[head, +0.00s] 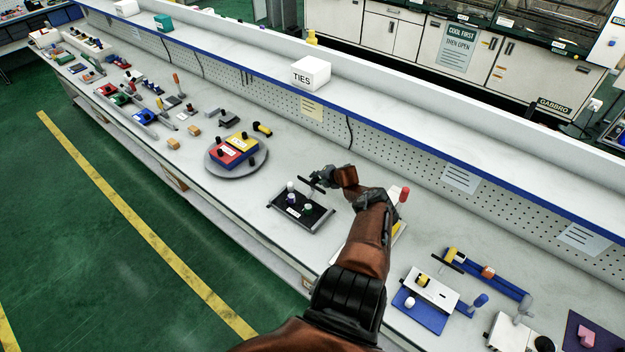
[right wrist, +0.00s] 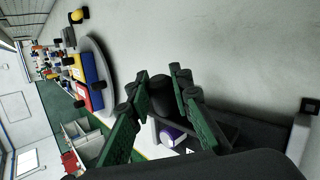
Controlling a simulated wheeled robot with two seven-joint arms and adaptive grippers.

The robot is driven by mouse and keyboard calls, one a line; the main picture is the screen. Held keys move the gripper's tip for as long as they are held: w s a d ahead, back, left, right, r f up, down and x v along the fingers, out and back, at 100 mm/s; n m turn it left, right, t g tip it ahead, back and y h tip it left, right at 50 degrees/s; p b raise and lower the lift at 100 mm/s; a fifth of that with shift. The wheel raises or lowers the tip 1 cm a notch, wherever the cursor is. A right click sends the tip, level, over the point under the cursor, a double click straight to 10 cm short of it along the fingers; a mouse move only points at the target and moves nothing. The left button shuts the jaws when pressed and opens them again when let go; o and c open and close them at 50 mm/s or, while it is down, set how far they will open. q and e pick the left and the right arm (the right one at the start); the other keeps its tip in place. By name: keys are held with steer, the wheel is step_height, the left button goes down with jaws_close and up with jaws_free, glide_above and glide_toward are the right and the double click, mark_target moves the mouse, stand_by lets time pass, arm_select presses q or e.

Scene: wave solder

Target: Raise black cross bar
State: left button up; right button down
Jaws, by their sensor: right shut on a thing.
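The black cross bar (head: 311,186) is on a small black plate fixture (head: 284,215) on the workbench, above the plate's surface. The fixture has a white-topped knob (head: 291,187) and a green-topped knob (head: 307,208). My right gripper (head: 320,178) reaches in from the lower right and is shut at the bar. In the right wrist view, its green-padded fingers (right wrist: 161,92) close on a dark rounded end of the bar (right wrist: 160,82). The gripper partly hides the bar, so its full length and exact height are unclear. My left gripper is not in view.
A grey turntable (head: 237,172) with red, yellow and blue blocks stands to the left. A blue fixture with a white plate (head: 431,290) stands to the right. A raised shelf with a white TIES box (head: 310,73) runs behind. Some bare bench lies left of the black fixture.

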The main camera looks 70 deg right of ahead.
steer(key=shift+f, duration=0.1)
steer(key=c, duration=1.7)
jaws_free()
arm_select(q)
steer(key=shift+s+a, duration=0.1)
arm_select(e)
steer(key=shift+s+a, duration=0.1)
steer(key=shift+s, duration=0.2)
steer(key=shift+w+v, duration=0.25)
steer(key=shift+v, duration=5.5)
